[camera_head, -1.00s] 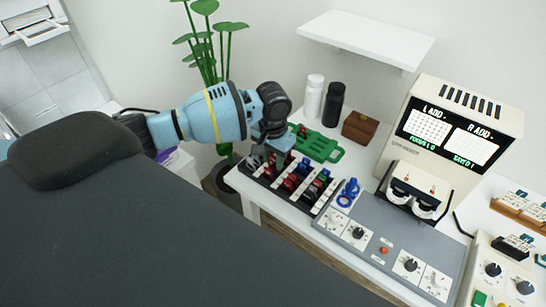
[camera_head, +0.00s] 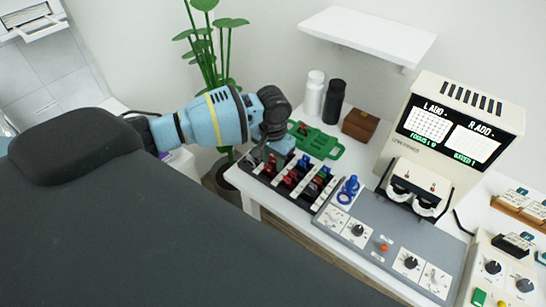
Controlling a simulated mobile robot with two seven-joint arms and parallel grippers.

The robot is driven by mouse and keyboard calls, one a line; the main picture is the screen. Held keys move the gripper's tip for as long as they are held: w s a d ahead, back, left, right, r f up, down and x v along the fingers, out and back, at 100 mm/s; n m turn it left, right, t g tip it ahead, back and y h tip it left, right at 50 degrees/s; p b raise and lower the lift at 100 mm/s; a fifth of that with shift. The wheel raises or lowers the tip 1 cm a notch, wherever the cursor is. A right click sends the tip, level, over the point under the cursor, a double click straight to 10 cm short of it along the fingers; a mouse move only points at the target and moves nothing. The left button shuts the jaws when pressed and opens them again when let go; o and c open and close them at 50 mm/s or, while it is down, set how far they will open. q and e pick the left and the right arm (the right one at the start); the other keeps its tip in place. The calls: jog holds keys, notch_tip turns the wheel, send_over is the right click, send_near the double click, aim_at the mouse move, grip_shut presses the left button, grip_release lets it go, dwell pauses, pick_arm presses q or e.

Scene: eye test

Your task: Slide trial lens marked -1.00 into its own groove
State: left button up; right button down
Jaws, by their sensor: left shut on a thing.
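My left gripper (camera_head: 262,155) reaches in from the left and is low over the back-left end of the black lens rack (camera_head: 317,208). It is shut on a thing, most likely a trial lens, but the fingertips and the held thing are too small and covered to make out. Several red lenses (camera_head: 291,178), with blue and green ones, stand in the rack's grooves. The -1.00 marking cannot be read on any lens. I cannot tell whether the held thing is inside a groove. My right gripper is not in view.
A green tray (camera_head: 325,146) lies behind the rack. A white bottle (camera_head: 314,93), a black bottle (camera_head: 333,102) and a brown box (camera_head: 360,125) stand behind it. A blue item (camera_head: 349,190) stands right of the rack, by the grey control panel (camera_head: 378,232). A potted plant (camera_head: 208,60) is behind my arm.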

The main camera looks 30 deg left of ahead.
pick_arm(q)
jog(key=shift+f, duration=0.6)
jog(key=o, duration=1)
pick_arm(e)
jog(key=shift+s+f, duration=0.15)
pick_arm(q)
notch_tip(320, 180, up, 8)
jog(key=shift+f+p, duration=0.1)
jog(key=shift+p, duration=0.2)
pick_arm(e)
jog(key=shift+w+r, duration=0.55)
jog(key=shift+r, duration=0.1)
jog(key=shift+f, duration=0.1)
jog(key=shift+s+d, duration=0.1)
